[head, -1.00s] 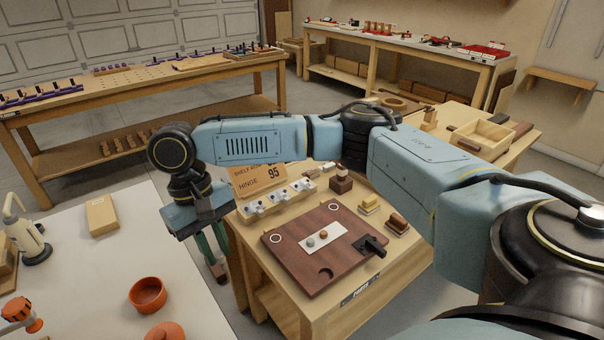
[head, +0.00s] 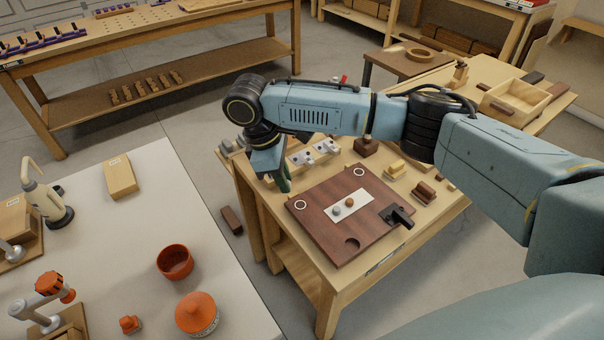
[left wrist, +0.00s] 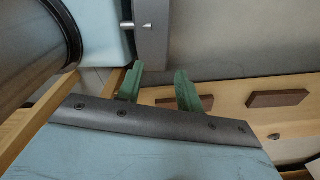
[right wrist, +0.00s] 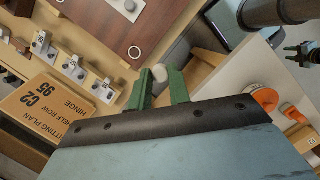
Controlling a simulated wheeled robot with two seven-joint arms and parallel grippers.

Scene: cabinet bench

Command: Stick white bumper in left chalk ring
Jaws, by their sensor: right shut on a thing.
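My right gripper (head: 283,184) hangs just off the left back corner of the dark brown board (head: 330,238). In the right wrist view, its green fingers (right wrist: 160,88) are shut on the white bumper (right wrist: 160,73), a small round pale piece at the fingertips. The bumper is hidden in the head view. The left chalk ring (head: 300,205) is a white circle near the board's left corner, just right of and below the gripper. A ring (right wrist: 135,52) also shows near the board's edge in the right wrist view. My left gripper (left wrist: 160,82) is open and empty.
A white plate (head: 362,200) on the board carries a grey (head: 337,210) and a brown bumper (head: 350,202). A second chalk ring (head: 358,172) lies at the back corner. A black clamp (head: 398,218) sits at the board's right edge. Metal hinges (right wrist: 74,67) stand beside the board.

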